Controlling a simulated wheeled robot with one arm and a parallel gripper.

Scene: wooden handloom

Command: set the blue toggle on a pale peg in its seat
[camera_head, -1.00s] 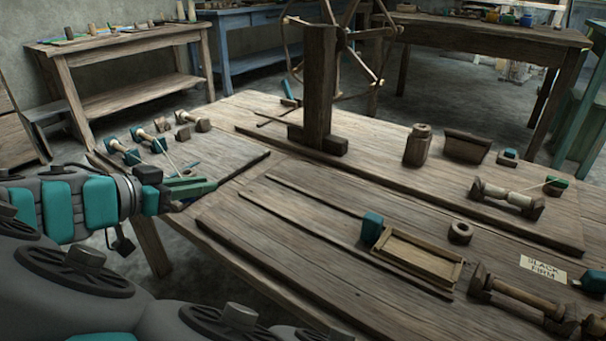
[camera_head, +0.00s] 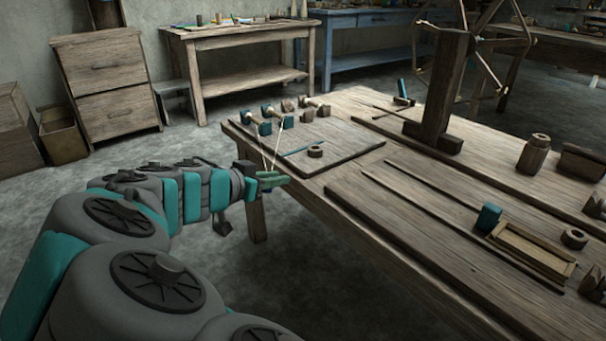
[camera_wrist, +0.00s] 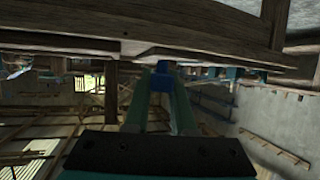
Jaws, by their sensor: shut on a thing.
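My gripper (camera_head: 278,181), with green fingers, is beside the left edge of the worktable in the head view. In the wrist view its fingers (camera_wrist: 161,92) are shut on a small blue piece, the blue toggle (camera_wrist: 163,77), at their tips. Whether a pale peg is attached to it cannot be seen. Two thin pale lines (camera_head: 276,146) run from near the gripper up towards pale pegs with teal ends (camera_head: 251,119) (camera_head: 271,110) on the board at the table's left end. Which hole or seat is the toggle's cannot be told.
A dark ring (camera_head: 315,151) lies on the left board (camera_head: 340,155). A teal block (camera_head: 488,217) stands beside a shallow wooden tray (camera_head: 535,262). A thick post (camera_head: 440,95) with a wheel rises further back. Grey floor (camera_head: 200,265) is clear left of the table.

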